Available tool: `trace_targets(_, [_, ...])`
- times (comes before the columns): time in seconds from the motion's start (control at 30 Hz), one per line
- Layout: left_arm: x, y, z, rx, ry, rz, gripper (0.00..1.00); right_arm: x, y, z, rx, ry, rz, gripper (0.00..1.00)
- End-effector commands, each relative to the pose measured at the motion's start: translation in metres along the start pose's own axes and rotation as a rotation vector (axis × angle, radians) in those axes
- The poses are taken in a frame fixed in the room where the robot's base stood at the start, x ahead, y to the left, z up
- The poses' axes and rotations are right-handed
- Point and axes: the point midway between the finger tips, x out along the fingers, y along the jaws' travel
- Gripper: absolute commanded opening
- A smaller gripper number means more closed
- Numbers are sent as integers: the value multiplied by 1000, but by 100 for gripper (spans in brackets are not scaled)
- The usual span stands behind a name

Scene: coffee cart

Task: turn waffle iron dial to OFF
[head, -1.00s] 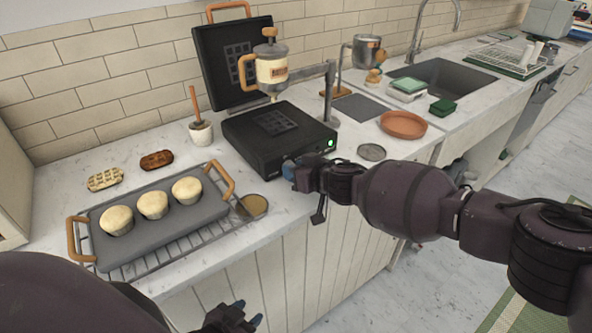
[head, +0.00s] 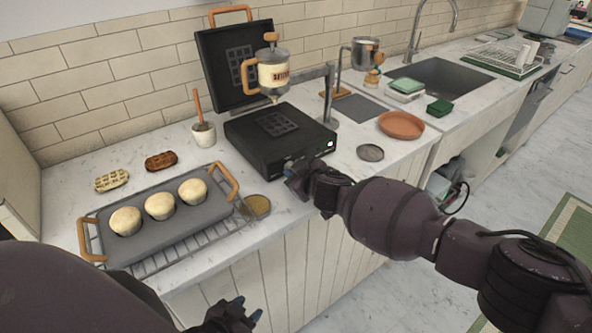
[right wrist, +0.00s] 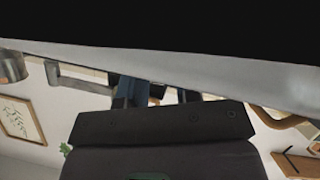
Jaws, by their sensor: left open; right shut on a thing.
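The black waffle iron (head: 262,139) sits on the counter with its lid (head: 240,62) raised. A small green light (head: 330,144) glows at the right end of its front. My right gripper (head: 292,170) is at the lower front of the iron, shut on what appears to be the dial. The dial is hidden behind the fingers, so its setting cannot be read. The right wrist view shows my gripper's blue fingers (right wrist: 155,92) partly hidden against a dark mass. My left gripper (head: 243,308) is open and empty, low in front of the cabinet.
A batter dispenser (head: 273,76) hangs above the iron. A tray (head: 158,240) with muffins on a rack stands left, by a small dish (head: 258,205). A round metal disc (head: 370,153) and terracotta plate (head: 401,125) lie right of the iron.

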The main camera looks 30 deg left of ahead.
Motion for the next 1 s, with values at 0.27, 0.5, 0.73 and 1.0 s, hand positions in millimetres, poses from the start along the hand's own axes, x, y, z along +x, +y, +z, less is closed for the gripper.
trace_targets(0.27, [2,1,-9,-1,14,1,43,0,-2,1,-64,-3,25,7])
trace_targets(0.5, [3,1,-11,0,19,2,43,0,-2,1,-72,-3,29,7])
trace_targets(0.73, [3,1,-11,0,19,2,43,0,-2,1,-71,-3,28,38])
trace_targets(1.0, [1,1,-9,-1,15,1,43,0,-1,0,-71,-3,29,56])
